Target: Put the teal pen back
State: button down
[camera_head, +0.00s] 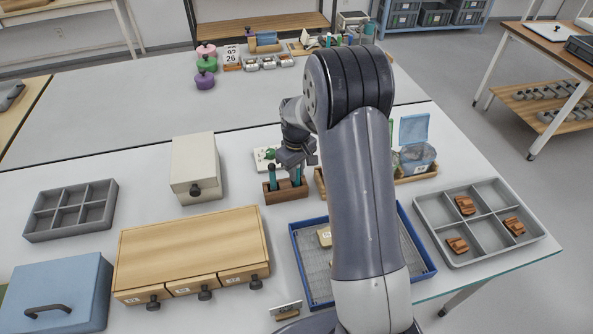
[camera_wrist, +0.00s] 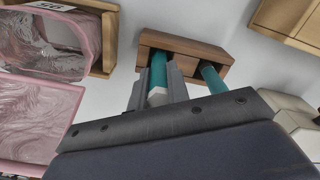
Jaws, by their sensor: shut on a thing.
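A small brown wooden pen block (camera_head: 285,191) stands on the table, and it also shows in the wrist view (camera_wrist: 185,50). One teal pen (camera_head: 271,178) stands in its left end in the head view; it is at the right in the wrist view (camera_wrist: 213,80). My gripper (camera_head: 296,168) is over the block's other end. In the wrist view its fingers (camera_wrist: 158,88) are shut around a second teal pen (camera_wrist: 158,72) with a pale end. This pen's far end meets the block; how deep it sits I cannot tell.
A cream box (camera_head: 194,165) stands left of the block, and a wooden drawer unit (camera_head: 190,245) is nearer. A blue-rimmed tray (camera_head: 300,262) lies in front, partly behind my arm. A clear bin with a blue lid (camera_head: 414,150) is at the right.

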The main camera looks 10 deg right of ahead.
jog(key=shift+f+b, duration=0.3)
jog(key=shift+f, duration=0.2)
jog(key=c, duration=1.3)
grip_release()
jog(key=shift+c, duration=0.2)
jog(key=shift+r, duration=0.15)
notch_tip(320, 180, up, 13)
jog(key=p, duration=0.8)
jog(key=shift+p, duration=0.4)
